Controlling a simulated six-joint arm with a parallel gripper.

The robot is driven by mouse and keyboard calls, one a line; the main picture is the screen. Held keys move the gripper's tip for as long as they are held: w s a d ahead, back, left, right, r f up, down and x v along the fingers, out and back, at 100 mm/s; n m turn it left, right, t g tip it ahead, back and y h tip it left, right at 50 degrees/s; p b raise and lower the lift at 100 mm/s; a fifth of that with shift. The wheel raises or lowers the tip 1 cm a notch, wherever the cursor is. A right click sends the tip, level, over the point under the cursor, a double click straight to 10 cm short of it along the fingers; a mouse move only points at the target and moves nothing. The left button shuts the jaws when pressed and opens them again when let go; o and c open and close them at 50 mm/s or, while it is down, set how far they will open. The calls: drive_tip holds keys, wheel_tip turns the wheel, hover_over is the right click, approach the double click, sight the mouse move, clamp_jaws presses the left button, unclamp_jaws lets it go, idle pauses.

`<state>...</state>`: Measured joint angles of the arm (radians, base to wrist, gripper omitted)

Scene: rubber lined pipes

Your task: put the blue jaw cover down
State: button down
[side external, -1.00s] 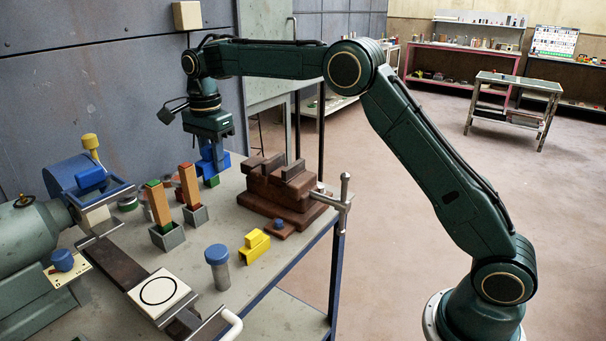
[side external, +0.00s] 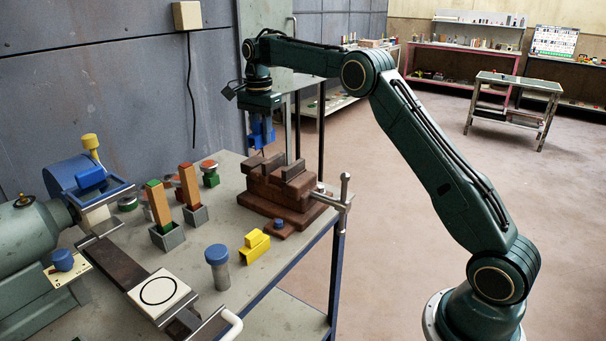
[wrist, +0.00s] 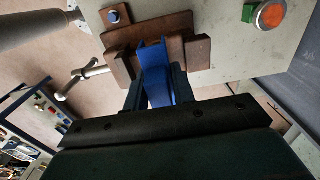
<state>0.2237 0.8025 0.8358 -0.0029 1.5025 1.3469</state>
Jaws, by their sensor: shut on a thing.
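The blue jaw cover (side external: 257,139) is between the fingers of my gripper (side external: 262,125), held up in the air above the back of the bench. In the side view it is just behind and above the left end of the brown vise (side external: 290,185). In the wrist view the blue cover (wrist: 154,70) looks like an angled channel, clasped by the dark fingers of my gripper (wrist: 157,92). It overlaps the brown vise jaws (wrist: 122,67) there. I cannot tell the exact gap between cover and vise.
A green block with a red top (side external: 210,175) stands left of the vise. Two wooden sticks (side external: 159,203) in grey holders, a yellow stepped block (side external: 254,246) and a blue-capped cylinder (side external: 217,268) stand nearer. A clamp handle (side external: 344,192) juts out at the vise's right.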

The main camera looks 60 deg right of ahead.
sight(274, 158)
drive_tip(key=d, duration=0.3)
drive_tip(key=shift+s+d, duration=0.3)
drive_tip(key=shift+d, duration=0.1)
drive_tip(key=shift+f, duration=4)
drive_tip(key=shift+f, duration=0.1)
drive_tip(key=c, duration=1.2)
unclamp_jaws()
drive_tip(key=shift+o, duration=0.2)
wheel_tip(274, 158, up, 12)
drive_tip(key=shift+f, duration=0.1)
drive_tip(key=shift+r, duration=0.2)
drive_tip(key=shift+a+r, duration=0.1)
